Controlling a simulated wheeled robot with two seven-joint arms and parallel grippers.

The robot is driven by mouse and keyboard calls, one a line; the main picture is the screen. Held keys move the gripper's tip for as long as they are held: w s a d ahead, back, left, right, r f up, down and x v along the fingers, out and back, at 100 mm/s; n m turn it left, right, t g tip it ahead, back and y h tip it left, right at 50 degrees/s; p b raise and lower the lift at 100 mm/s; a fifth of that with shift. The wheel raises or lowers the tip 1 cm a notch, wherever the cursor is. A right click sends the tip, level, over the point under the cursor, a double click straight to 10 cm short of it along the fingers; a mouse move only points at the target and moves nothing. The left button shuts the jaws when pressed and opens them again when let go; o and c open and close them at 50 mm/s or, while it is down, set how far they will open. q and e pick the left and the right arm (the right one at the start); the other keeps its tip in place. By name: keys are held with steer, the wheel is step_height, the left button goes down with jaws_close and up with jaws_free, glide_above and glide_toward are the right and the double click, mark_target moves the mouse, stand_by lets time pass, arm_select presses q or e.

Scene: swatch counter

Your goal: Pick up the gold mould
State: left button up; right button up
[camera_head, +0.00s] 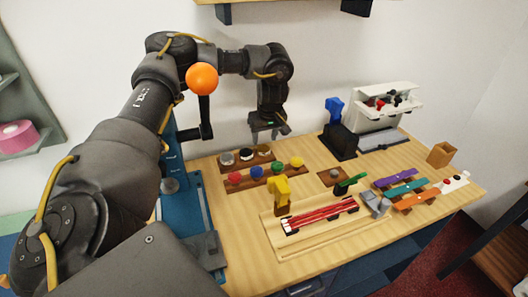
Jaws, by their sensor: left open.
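I cannot tell for sure which piece is the gold mould. A small round brownish-gold piece (263,150) sits at the right end of the back wooden rack, beside a black one (246,154) and a pale one (227,158). A larger yellow-gold piece (280,190) stands upright at the back edge of the pale wooden tray. My left gripper (268,133) is open and empty, pointing down above and behind the back rack, apart from both pieces. My right gripper is out of view.
A front rack (248,179) holds red, blue, green and yellow knobs. A blue stand with an orange ball (202,78) is at left. A white machine (384,104) and coloured swatches (406,188) lie right.

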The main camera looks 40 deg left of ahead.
mark_target(264, 148)
arm_select(q)
steer(key=shift+s, duration=0.15)
steer(key=p+x, duration=0.1)
steer(key=x, duration=0.4)
steer(key=shift+d, duration=0.1)
steer(key=c, duration=0.8)
steer(key=shift+o, duration=0.2)
steer(key=shift+r, duration=0.6)
steer(key=s+d+r, duration=0.8)
steer(key=d+r, duration=0.3)
steer(key=shift+r+b, duration=0.4)
